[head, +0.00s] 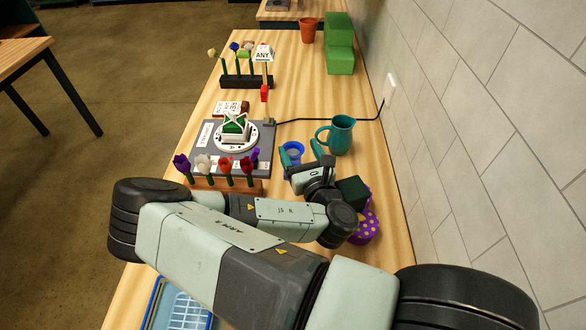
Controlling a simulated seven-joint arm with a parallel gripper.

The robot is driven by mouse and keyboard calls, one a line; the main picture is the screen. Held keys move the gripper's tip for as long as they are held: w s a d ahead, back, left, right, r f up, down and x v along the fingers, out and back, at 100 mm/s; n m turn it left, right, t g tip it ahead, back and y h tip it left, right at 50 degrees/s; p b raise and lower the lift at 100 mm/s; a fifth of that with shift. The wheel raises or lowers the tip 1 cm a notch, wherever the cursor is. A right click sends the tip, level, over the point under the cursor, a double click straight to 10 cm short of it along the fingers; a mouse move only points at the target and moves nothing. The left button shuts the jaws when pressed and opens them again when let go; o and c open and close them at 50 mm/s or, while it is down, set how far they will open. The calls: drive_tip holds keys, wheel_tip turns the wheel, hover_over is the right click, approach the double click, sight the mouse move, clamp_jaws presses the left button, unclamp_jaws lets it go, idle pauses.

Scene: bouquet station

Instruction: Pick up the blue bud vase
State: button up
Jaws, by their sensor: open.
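A small blue vessel (293,151), which looks like the blue bud vase, stands on the wooden table right of the grey turntable station. My gripper (301,156) is at its near side, with one finger at its lower left and the other at its right. The jaws are open. The gripper hides the lower part of the vessel, and I cannot tell how far it sits between the fingers or whether they touch it.
A teal pitcher (341,134) stands close to the gripper's right. A purple dotted object (365,225) and dark green block (352,190) are beside my wrist. Flowers in a wooden rack (252,187) stand left. A cord (330,119) runs to the wall.

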approach(291, 146)
drive_tip(key=x, duration=0.3)
drive_tip(key=shift+a, duration=0.1)
drive_tip(key=x, duration=0.6)
drive_tip(key=shift+w+a, duration=0.1)
drive_tip(key=shift+w, duration=0.3)
clamp_jaws()
